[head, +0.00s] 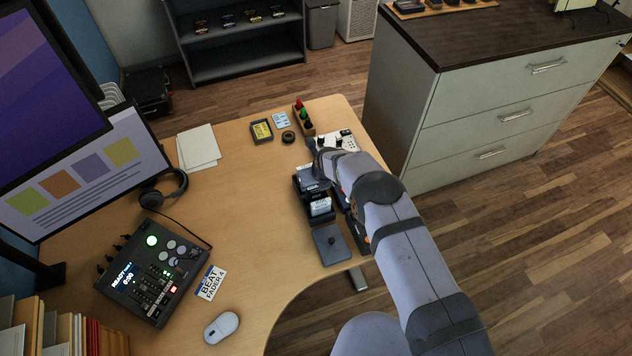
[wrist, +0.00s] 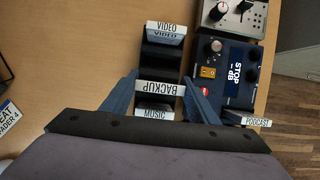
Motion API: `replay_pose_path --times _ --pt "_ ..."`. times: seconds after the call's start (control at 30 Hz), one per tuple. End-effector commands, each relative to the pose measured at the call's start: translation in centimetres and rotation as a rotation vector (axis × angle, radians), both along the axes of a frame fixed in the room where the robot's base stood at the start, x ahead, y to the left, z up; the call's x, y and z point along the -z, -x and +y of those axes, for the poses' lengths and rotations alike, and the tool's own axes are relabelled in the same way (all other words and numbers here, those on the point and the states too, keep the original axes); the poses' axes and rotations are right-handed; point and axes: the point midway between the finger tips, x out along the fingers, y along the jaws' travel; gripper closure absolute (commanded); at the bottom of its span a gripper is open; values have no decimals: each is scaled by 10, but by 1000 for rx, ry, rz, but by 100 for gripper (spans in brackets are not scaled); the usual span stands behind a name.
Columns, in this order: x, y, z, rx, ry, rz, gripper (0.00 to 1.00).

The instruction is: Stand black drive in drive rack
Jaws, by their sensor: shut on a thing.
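The dark drive rack (head: 319,217) stands near the desk's right edge. The wrist view looks down on its dark slots (wrist: 160,60), with white labels reading VIDEO (wrist: 165,28) and MUSIC (wrist: 154,115). My gripper (wrist: 160,78) is over the rack, its two fingers shut on a black drive whose white label reads BACKUP (wrist: 169,88) and appears upside down. The held drive lies between the VIDEO and MUSIC labels. Its lower part is hidden, so I cannot tell whether it is seated in a slot. In the head view my arm partly covers the rack.
A dark device with a STOP display (wrist: 228,75) is close to the right of the rack. A PODCAST label (wrist: 256,122) shows beside my right finger.

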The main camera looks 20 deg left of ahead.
Motion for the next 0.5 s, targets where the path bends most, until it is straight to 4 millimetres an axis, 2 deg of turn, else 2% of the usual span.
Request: replay_pose_path --times 0.5 --pt "27 0 0 0 0 0 100"
